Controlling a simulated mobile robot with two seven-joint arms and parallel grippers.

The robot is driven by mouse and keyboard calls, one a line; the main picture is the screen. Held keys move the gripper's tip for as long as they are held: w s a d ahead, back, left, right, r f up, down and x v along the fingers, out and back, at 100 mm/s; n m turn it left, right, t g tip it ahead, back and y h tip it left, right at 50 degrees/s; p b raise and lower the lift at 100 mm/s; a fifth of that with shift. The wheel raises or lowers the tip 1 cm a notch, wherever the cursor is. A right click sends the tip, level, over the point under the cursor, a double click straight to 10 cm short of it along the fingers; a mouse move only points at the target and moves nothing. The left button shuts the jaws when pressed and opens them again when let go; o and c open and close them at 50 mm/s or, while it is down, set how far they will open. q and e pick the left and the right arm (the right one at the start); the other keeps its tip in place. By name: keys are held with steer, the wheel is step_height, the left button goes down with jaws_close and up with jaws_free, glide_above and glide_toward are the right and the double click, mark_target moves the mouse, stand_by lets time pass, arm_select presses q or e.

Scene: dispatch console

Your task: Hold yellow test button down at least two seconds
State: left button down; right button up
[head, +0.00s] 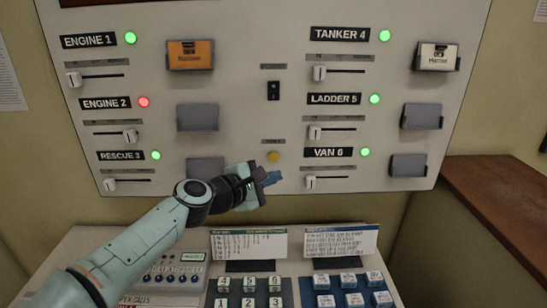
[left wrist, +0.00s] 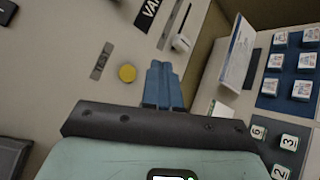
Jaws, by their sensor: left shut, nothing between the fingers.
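The yellow test button (head: 273,156) is a small round button low in the middle of the upright panel, under a small label plate. In the left wrist view the yellow button (left wrist: 127,73) sits just left of the fingertips, below the TEST label (left wrist: 101,61). My left gripper (head: 273,178) is shut and empty, with blue fingertips. In the head view its tips are just below the button, and a gap shows between them in the picture. In the left wrist view the shut fingers (left wrist: 161,77) point toward the panel beside the button. My right gripper is not in view.
The panel (head: 235,60) carries sliders, name labels, lamps and card holders. The ENGINE 2 lamp (head: 143,102) is red; the other lamps are green. A black rocker switch (head: 273,91) is above the button. Keypads (head: 248,293) and two standing cards (head: 249,244) are below on the desk.

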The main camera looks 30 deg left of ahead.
arm_select(q)
steer(key=shift+w+a+p, duration=0.15)
steer(key=shift+w+a, duration=0.3)
steer(key=shift+w, duration=0.35)
steer(key=shift+w+a+p, duration=0.2)
steer(key=shift+w+a, duration=0.3)
steer(key=shift+w, duration=0.25)
steer(key=shift+w+a+p, duration=0.15)
steer(key=shift+w+a, duration=0.3)
steer(key=shift+w, duration=0.35)
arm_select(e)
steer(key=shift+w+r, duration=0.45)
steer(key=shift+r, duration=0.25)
arm_select(q)
steer(key=shift+w+a, duration=0.1)
steer(key=shift+w, duration=0.05)
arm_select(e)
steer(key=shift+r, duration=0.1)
arm_select(q)
steer(key=shift+w+a, duration=0.1)
steer(key=shift+w, duration=0.15)
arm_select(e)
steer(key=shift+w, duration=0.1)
